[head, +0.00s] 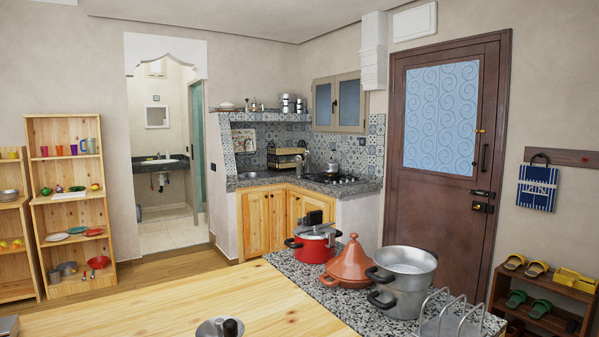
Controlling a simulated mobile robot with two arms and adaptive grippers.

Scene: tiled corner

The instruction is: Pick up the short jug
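A round metal vessel (218,328) with a black upright part, a handle or knob, stands on the light wooden table (170,305) at the bottom edge of the head view. Its lower part is cut off by the frame, and I cannot tell for sure that it is the short jug. Several small coloured cups (88,146) stand on an upper board of the wooden shelf at the left; they are too small to tell a jug among them. Neither of my grippers shows in the head view.
On the speckled counter (345,306) stand a red pot (314,247), an orange tagine (349,264), stacked metal pots (404,272) and a wire rack (458,318). Most of the visible wooden table is bare. A shoe shelf (540,320) stands right of the brown door (440,180).

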